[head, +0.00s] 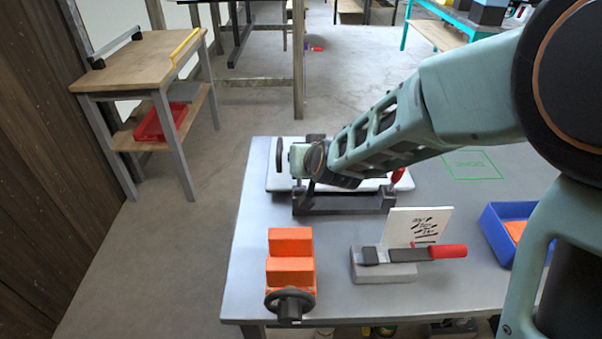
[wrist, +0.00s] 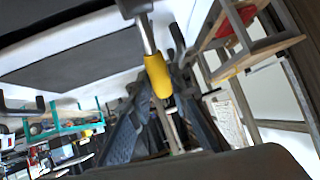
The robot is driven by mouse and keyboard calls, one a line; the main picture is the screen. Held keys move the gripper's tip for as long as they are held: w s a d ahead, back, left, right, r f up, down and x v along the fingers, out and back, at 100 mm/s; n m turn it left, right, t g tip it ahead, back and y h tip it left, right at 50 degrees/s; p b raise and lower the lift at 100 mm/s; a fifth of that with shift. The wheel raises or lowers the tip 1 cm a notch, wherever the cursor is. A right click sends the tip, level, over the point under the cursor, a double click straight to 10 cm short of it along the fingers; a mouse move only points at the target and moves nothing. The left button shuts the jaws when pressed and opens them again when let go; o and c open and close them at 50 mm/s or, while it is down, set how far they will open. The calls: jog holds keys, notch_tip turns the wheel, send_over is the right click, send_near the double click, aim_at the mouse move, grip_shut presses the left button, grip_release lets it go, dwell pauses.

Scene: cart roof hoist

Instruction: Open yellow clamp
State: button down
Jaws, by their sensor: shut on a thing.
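The yellow clamp shows in the wrist view as a yellow handle (wrist: 157,77) on a metal rod. My gripper (wrist: 158,82) has its two dark fingers on either side of this handle and is shut on it. In the head view my arm reaches to the far left of the workbench, and my gripper and the yellow handle are mostly hidden behind my wrist. A dark fixture (head: 345,205) stands just below my wrist, in front of a white panel (head: 277,181).
On the grey workbench (head: 250,225) stand an orange vise (head: 290,243) with a black knob, a red-handled clamp (head: 448,251) by a white card (head: 418,224), and a blue bin (head: 493,225). A wooden side table (head: 140,62) stands at the left. Clear floor lies between them.

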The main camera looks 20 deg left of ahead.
aim_at(300, 181)
jog(key=shift+s+d+r+t+y+b, duration=0.1)
jog(key=shift+s+d+t+y+b, duration=0.35)
jog(key=shift+b, duration=2.05)
jog(key=shift+s+r+t+y+b, duration=0.1)
jog(key=shift+s+t+y+b, duration=0.65)
jog(key=shift+b, duration=1.75)
jog(key=shift+s+d+r+t+h+b, duration=0.1)
jog(key=shift+s+r+t+h+b, duration=0.3)
jog(key=shift+b, duration=0.45)
jog(key=shift+f+n, duration=0.1)
jog(key=shift+n, duration=0.2)
jog(key=c, duration=1.9)
grip_release()
jog(key=shift+w, duration=0.1)
jog(key=shift+c, duration=0.2)
jog(key=shift+o, duration=0.9)
jog(key=shift+y, duration=0.3)
jog(key=shift+w+r+p, duration=0.1)
jog(key=shift+r+p, duration=0.2)
jog(key=shift+p, duration=0.2)
